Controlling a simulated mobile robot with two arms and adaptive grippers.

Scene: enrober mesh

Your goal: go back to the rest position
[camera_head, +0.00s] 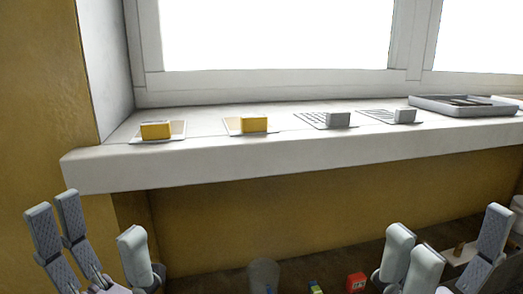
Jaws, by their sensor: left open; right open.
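My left gripper (95,234) is at the lower left, below the front edge of the white window sill. Its fingers are spread wide with nothing between them. My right gripper (450,246) is at the lower right, also below the sill edge. Its fingers are apart and I see nothing held between them. Both grippers point upward in the picture and their lower parts are cut off by the frame. Neither appears to touch the sill.
The white sill (290,154) carries two yellow blocks (156,130) (254,125), two grey blocks (338,119) (404,116) and a grey tray (462,109). Below are a red block (356,282), a translucent cup (264,275) and a small green-and-blue item (315,287).

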